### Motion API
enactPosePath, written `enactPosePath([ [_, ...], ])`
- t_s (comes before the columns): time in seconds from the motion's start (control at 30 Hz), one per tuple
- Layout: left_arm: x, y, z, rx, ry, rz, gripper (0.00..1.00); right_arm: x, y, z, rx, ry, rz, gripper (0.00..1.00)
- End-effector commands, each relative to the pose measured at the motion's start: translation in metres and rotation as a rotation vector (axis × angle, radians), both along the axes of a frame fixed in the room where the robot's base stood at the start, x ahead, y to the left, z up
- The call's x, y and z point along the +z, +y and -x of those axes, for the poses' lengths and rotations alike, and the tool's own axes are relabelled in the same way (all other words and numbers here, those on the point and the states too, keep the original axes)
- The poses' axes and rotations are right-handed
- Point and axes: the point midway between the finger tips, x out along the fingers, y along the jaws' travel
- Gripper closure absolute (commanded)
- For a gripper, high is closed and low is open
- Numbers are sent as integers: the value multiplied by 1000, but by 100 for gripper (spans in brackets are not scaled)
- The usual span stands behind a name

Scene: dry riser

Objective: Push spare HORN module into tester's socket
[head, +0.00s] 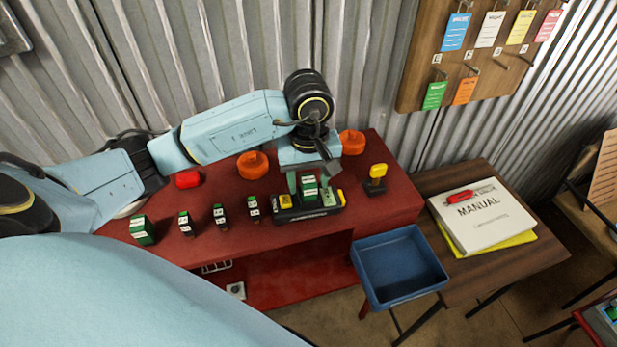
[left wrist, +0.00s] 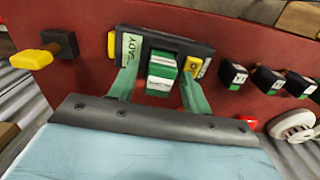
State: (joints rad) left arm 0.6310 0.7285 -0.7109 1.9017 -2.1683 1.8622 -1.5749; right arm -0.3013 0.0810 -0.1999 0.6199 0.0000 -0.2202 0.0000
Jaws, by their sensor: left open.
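The tester (head: 308,214) is a black block on the red bench, with yellow and pale green parts on its top; it also shows in the left wrist view (left wrist: 203,48). A green and white module (head: 310,190) stands at the middle of the tester, and in the left wrist view (left wrist: 161,72) it is between my fingers. Its label is too small to read, and how deep it sits I cannot tell. My left gripper (head: 307,183) is open, pointing down, with one green finger on each side of the module; it shows in the left wrist view (left wrist: 158,76).
A larger green module (head: 142,230) and several small black modules (head: 220,216) stand left on the red bench (head: 395,200). A yellow-handled switch (head: 377,178) is right of the tester. Orange knobs (head: 252,165) stand behind. A blue tray (head: 400,265) and manual (head: 482,216) lie right.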

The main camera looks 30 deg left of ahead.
Motion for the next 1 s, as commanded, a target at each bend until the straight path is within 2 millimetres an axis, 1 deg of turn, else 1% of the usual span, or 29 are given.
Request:
enactPosePath([
  [0.17, 31, 0, -2, -1, -8, -1, 51, -3, 0, 0, 0, 1, 0, 64],
  [0.3, 64, 0, -2, 0, -7, 0, 51, -7, 0, 0, 0, 1, 0, 64],
  [0.4, 86, 0, -1, 0, -6, -1, 51, -7, 0, 0, 0, 1, 0, 64],
  [0.5, 102, 1, -1, 1, -6, -1, 51, -7, 0, 0, 0, 0, 0, 64],
  [0.7, 119, 0, -1, 1, -2, -1, 51, -5, 0, 0, 0, 0, 0, 64],
  [1.0, 121, 0, 0, 1, 1, 1, 51, -5, 0, 0, 0, -1, 0, 64],
])
